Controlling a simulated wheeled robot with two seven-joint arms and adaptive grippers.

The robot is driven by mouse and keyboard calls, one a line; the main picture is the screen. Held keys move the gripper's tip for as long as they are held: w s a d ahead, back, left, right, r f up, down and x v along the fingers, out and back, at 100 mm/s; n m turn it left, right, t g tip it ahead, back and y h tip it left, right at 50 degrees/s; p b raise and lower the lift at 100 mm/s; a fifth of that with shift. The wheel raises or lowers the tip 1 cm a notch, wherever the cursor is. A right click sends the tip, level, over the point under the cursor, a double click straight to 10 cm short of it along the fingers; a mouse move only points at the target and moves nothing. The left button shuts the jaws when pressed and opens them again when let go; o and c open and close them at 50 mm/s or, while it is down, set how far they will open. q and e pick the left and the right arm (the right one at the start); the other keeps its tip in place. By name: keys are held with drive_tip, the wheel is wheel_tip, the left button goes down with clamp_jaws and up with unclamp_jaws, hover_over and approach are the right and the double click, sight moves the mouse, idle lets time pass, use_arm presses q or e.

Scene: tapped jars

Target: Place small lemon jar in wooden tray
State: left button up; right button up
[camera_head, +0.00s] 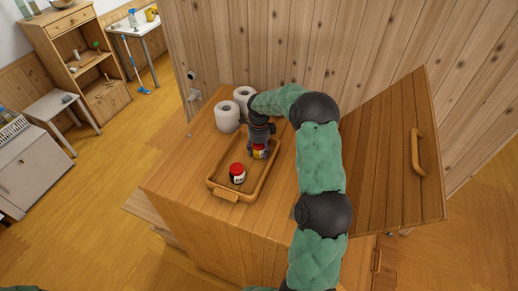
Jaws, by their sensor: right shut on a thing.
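The wooden tray (226,195) lies on top of the wooden cabinet. A small jar with a yellow, red and blue label (260,152) is in my right gripper (259,146), which points down and is shut on it. This jar is upright over the far right part of the tray; I cannot tell whether it touches the tray floor. Its top is hidden by the gripper. Another jar with a red lid (237,174) stands in the near part of the tray, apart from the held one. My left gripper is not in view.
Two white paper rolls (227,117) stand behind the tray on the cabinet top (180,170). A slanted wooden panel with a handle (417,153) is at the right. A plank wall rises behind. The cabinet top left of the tray is free.

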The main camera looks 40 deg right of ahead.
drive_tip(key=shift+f, duration=0.2)
drive_tip(key=o, duration=1.4)
drive_tip(key=shift+r, duration=0.15)
drive_tip(key=shift+r, duration=0.3)
wheel_tip(320, 180, up, 10)
drive_tip(key=b, duration=0.2)
drive_tip(key=shift+b, duration=0.35)
drive_tip(key=shift+r, duration=0.8)
